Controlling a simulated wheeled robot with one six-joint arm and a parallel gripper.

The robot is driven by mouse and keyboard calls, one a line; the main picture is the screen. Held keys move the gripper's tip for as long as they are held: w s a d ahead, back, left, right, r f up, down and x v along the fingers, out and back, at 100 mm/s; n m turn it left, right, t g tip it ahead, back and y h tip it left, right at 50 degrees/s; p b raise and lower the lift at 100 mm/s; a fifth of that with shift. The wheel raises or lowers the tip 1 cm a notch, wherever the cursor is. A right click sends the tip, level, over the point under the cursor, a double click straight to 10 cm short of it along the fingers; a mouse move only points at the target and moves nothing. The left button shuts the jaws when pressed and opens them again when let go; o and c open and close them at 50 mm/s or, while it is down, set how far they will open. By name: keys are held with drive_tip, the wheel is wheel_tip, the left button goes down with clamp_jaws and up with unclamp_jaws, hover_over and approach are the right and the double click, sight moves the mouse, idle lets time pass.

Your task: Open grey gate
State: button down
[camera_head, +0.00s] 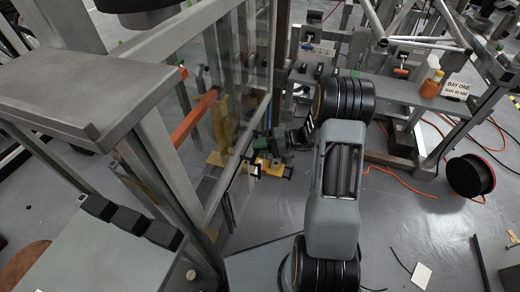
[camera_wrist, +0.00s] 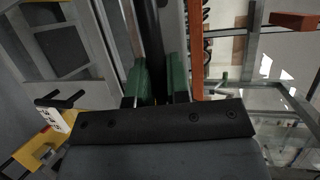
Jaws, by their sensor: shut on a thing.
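The grey gate (camera_head: 176,34) is a metal frame with clear panels, at the left centre of the head view. My gripper (camera_head: 262,146) is at the gate's right edge, partly hidden by my arm. In the wrist view, the green fingers of my gripper (camera_wrist: 160,82) are on either side of a dark bar (camera_wrist: 152,35) and shut on it. The bar seems to be the gate's handle; its far end is out of view. I cannot tell from these views how far the gate is swung.
A grey bench (camera_head: 85,255) with black blocks stands at the lower left. An orange bar (camera_head: 194,117) shows behind the panels. A workbench (camera_head: 385,90) stands at the back right.

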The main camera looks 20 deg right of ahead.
wheel_tip(320, 180, up, 41)
drive_tip(key=p, duration=2.1)
drive_tip(key=shift+f, duration=0.2)
drive_tip(key=c, duration=1.1)
unclamp_jaws()
drive_tip(key=v, duration=1.3)
drive_tip(key=shift+d, duration=0.4)
